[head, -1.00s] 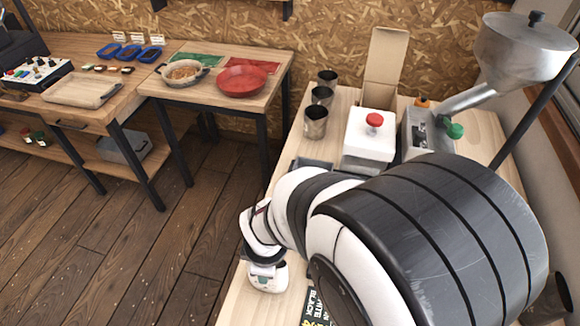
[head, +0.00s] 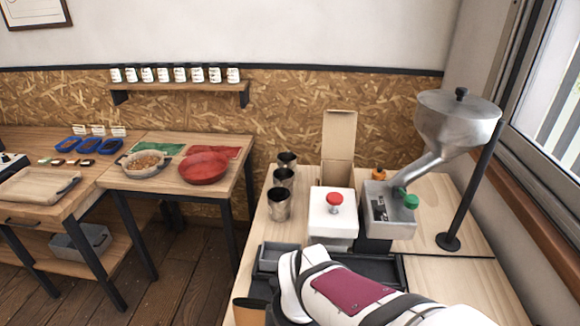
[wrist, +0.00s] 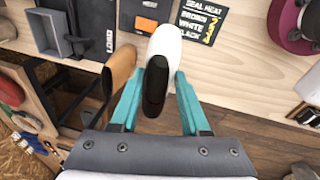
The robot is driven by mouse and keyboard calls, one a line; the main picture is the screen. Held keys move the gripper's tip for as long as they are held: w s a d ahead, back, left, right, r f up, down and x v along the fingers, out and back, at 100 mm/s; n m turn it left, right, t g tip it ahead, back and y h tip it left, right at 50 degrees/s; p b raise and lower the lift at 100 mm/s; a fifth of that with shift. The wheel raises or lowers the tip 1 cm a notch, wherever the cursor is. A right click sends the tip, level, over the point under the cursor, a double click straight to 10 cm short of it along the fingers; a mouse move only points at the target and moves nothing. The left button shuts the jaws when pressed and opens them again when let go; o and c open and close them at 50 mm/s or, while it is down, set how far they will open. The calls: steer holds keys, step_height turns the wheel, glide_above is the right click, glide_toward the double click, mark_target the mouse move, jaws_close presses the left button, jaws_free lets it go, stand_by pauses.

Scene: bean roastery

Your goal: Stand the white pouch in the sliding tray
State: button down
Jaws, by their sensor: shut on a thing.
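The white pouch (wrist: 167,45) is between the teal fingers of my gripper (wrist: 158,78) in the wrist view. My gripper is shut on it, and its dark open mouth faces the wrist camera. A brown pouch (wrist: 122,66) stands close to its left, beside the left finger; it also shows at the bottom of the head view (head: 249,312). The grey sliding tray (wrist: 44,30) is at the upper left of the wrist view, apart from the pouch, and appears left of the sealer in the head view (head: 268,262). In the head view my arm hides the gripper and the white pouch.
A seal heat card (wrist: 201,18) lies on the bench. A white box with a red button (head: 333,215), several metal cups (head: 279,205), an upright cardboard box (head: 339,140) and a hopper machine (head: 455,125) stand farther back. Bare bench (head: 450,275) shows at right.

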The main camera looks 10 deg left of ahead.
steer(key=w+d+r, duration=0.2)
steer(key=d, duration=0.1)
steer(key=shift+w+r, duration=0.25)
steer(key=shift+w, duration=0.05)
steer(key=w+a, duration=0.4)
steer(key=w, duration=0.6)
steer(key=w+a, duration=0.5)
steer(key=w, duration=0.5)
steer(key=w+f+m+t, duration=0.1)
steer(key=w+f, duration=0.5)
steer(key=f, duration=0.2)
steer(key=shift+d, duration=0.2)
steer(key=shift+c, duration=1.6)
jaws_free()
steer(key=shift+o, duration=0.3)
